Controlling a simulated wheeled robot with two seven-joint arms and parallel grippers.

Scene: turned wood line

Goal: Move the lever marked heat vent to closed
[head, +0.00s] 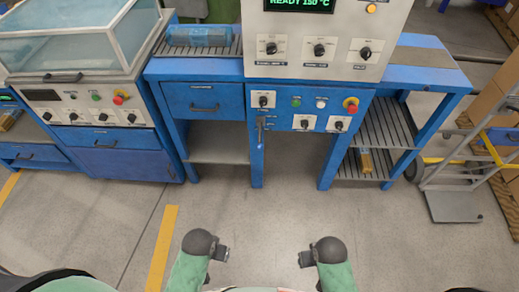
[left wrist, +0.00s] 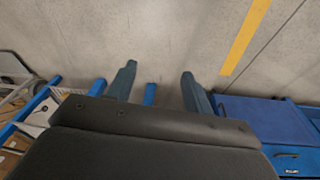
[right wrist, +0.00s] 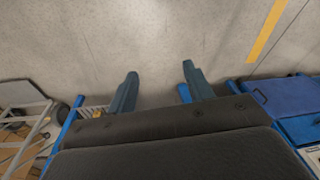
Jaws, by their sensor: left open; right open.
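A small lever (head: 260,136) sits in a slot at the left end of the blue front panel (head: 284,122) of the middle machine in the head view. Its label is too small to read, and I cannot tell which end of its slot is closed. My left gripper (head: 223,254) and my right gripper (head: 305,259) are low in front of the machine, well apart from the lever. In the left wrist view my left gripper (left wrist: 158,82) has its fingers apart with nothing between them. In the right wrist view my right gripper (right wrist: 160,82) is also open and empty.
The panel also carries several black knobs and a red stop button (head: 351,104). A display above reads READY 150 °C. A hooded machine (head: 75,75) stands left, a slatted shelf (head: 385,128) and a cart (head: 452,190) right. The floor (head: 260,215) between me and the machine is clear.

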